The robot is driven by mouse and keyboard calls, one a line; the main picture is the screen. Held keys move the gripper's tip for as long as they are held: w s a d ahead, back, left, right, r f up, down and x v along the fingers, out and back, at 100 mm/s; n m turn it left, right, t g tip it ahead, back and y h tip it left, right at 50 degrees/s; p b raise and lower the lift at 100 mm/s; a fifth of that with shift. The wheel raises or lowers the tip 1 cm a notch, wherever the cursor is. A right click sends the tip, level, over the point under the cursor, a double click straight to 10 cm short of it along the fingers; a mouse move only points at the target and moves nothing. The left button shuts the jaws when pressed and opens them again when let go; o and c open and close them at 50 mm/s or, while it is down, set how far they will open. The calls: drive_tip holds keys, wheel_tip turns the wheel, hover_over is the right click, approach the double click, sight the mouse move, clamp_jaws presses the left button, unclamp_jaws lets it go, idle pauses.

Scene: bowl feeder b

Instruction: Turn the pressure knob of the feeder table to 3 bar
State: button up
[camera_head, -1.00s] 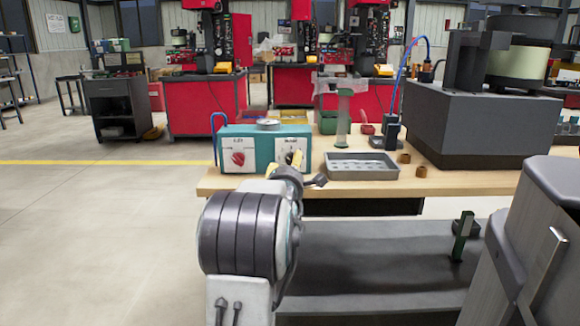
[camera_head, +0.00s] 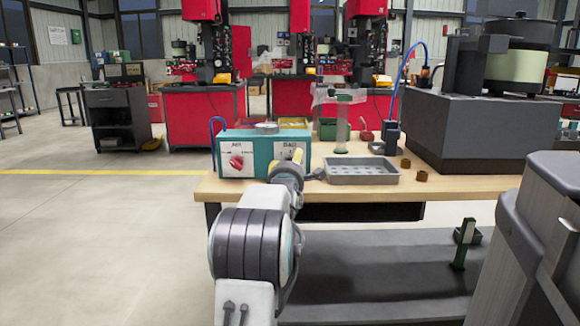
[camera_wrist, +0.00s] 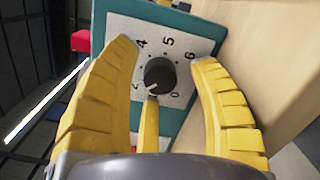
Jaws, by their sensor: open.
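The pressure knob (camera_wrist: 159,75) is round and black on a white dial plate (camera_wrist: 185,45) with the numbers 4, 5, 6 and 0 legible. A pale mark shows near the knob's lower-left edge. My gripper (camera_wrist: 163,66) is open, with two yellow fingers on either side of the knob and a third just below it. I cannot tell whether any finger touches the knob. In the head view, the teal control box (camera_head: 262,146) stands at the left of the feeder table (camera_head: 450,187). My wrist hides most of its right dial plate.
A red knob (camera_head: 236,162) is on the box's left plate. A grey tray (camera_head: 362,176) and two small brown cups (camera_head: 420,176) lie to the right. The large dark feeder base (camera_head: 480,130) fills the table's right side. Open floor (camera_head: 90,230) lies left.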

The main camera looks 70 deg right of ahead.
drive_tip(key=shift+o, duration=0.3)
clamp_jaws()
drive_tip(key=shift+r, duration=0.1)
drive_tip(key=m, duration=0.3)
drive_tip(key=shift+m+y, duration=0.3)
drive_tip(key=shift+m, duration=1.9)
drive_tip(key=shift+c, duration=0.3)
unclamp_jaws()
